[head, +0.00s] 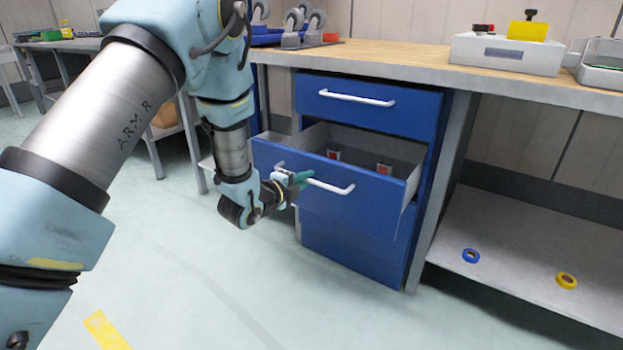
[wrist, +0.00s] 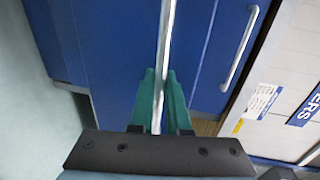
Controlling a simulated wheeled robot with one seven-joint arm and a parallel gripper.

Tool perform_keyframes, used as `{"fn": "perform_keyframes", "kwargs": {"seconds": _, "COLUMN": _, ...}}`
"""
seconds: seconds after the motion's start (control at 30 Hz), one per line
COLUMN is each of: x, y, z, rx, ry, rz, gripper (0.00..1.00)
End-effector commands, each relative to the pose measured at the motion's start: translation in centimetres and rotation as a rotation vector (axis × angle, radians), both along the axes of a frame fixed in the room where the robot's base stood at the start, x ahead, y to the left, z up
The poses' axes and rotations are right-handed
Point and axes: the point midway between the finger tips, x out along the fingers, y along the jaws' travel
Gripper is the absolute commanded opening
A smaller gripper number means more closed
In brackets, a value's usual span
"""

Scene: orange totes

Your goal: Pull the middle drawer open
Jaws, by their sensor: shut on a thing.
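A blue drawer unit stands under the wooden workbench. Its middle drawer (head: 345,211) is pulled well out, and its grey inside shows with small red and white items (head: 384,168) in it. My gripper (head: 297,180) is at the left part of the drawer's white bar handle (head: 330,187). In the wrist view, the green fingers of my gripper (wrist: 159,92) are shut on the handle (wrist: 168,35), one on each side of the bar. The top drawer (head: 368,103) is closed, with its own white handle.
The workbench top (head: 400,62) carries a white box (head: 507,53) with a yellow block. A low shelf (head: 520,260) at the right holds a blue ring (head: 471,256) and a yellow ring (head: 567,281). The floor (head: 240,300) before the drawers is clear.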

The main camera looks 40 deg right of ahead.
Motion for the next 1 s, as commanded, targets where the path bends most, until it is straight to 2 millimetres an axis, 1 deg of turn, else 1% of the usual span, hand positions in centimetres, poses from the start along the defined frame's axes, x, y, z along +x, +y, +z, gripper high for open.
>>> {"fn": "perform_keyframes", "kwargs": {"seconds": 0.03, "x": -0.1, "y": 0.6, "z": -0.2, "rx": 0.003, "ry": 0.001, "rz": 0.002, "gripper": 0.0}}
{"fn": "perform_keyframes", "kwargs": {"seconds": 0.1, "x": -0.3, "y": 1.2, "z": -0.1, "rx": 0.003, "ry": 0.002, "rz": 0.001, "gripper": 0.0}}
{"fn": "perform_keyframes", "kwargs": {"seconds": 0.3, "x": -0.6, "y": 2.3, "z": -0.1, "rx": 0.003, "ry": 0.002, "rz": 0.0, "gripper": 0.0}}
{"fn": "perform_keyframes", "kwargs": {"seconds": 0.7, "x": -0.6, "y": 2.5, "z": -0.1, "rx": 0.003, "ry": 0.001, "rz": 0.0, "gripper": 0.0}}
{"fn": "perform_keyframes", "kwargs": {"seconds": 0.73, "x": -0.6, "y": 2.5, "z": -0.1, "rx": 0.003, "ry": 0.001, "rz": 0.0, "gripper": 0.17}}
{"fn": "perform_keyframes", "kwargs": {"seconds": 0.9, "x": -0.6, "y": 2.4, "z": -0.1, "rx": 0.002, "ry": 0.001, "rz": 0.0, "gripper": 0.36}}
{"fn": "perform_keyframes", "kwargs": {"seconds": 1.0, "x": -0.6, "y": 2.4, "z": 0.0, "rx": 0.001, "ry": 0.0, "rz": 0.0, "gripper": 0.45}}
